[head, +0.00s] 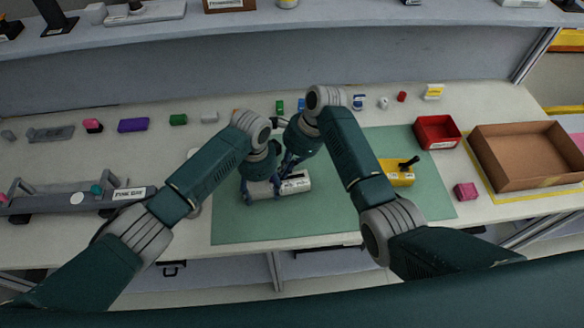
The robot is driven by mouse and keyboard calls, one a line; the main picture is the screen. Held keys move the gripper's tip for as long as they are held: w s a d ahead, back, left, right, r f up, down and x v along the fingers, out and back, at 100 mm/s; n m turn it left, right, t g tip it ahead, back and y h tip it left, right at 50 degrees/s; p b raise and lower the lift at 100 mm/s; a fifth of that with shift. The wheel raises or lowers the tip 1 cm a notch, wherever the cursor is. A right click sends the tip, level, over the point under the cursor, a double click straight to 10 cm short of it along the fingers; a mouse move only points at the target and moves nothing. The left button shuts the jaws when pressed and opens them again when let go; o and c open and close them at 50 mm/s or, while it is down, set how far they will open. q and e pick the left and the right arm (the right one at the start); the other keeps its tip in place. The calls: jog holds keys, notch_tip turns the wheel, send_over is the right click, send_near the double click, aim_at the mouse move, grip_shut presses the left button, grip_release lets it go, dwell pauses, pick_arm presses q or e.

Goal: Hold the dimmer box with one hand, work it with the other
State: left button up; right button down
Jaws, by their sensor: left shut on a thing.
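The dimmer box appears to be the pale grey and white box (296,184) with a small dark-lettered label, on the green mat (320,221). The label is too small to read. My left gripper (262,192) is shut on the left part of this box, from above. My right gripper (288,168) points down just behind and above the box, close to the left gripper. Its fingertips are partly hidden, so I cannot tell whether it touches the box or is open. Any knob on the box is hidden or too small to make out.
A yellow box with a black lever (400,176) sits on the mat's right side. Beyond are a red bin (437,131), a pink block (466,191) and a brown open box (520,184). A grey rack (75,202) stands left. Small coloured items line the back. The mat's front is clear.

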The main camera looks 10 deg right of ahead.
aim_at(291, 176)
pick_arm(q)
jog(key=shift+d, duration=0.1)
pick_arm(e)
jog(key=shift+d, duration=0.3)
jog(key=d, duration=0.3)
jog(key=shift+w, duration=0.15)
pick_arm(q)
jog(key=o, duration=1.6)
jog(key=shift+o, duration=0.2)
pick_arm(e)
jog(key=v, duration=1)
jog(key=shift+d, duration=0.2)
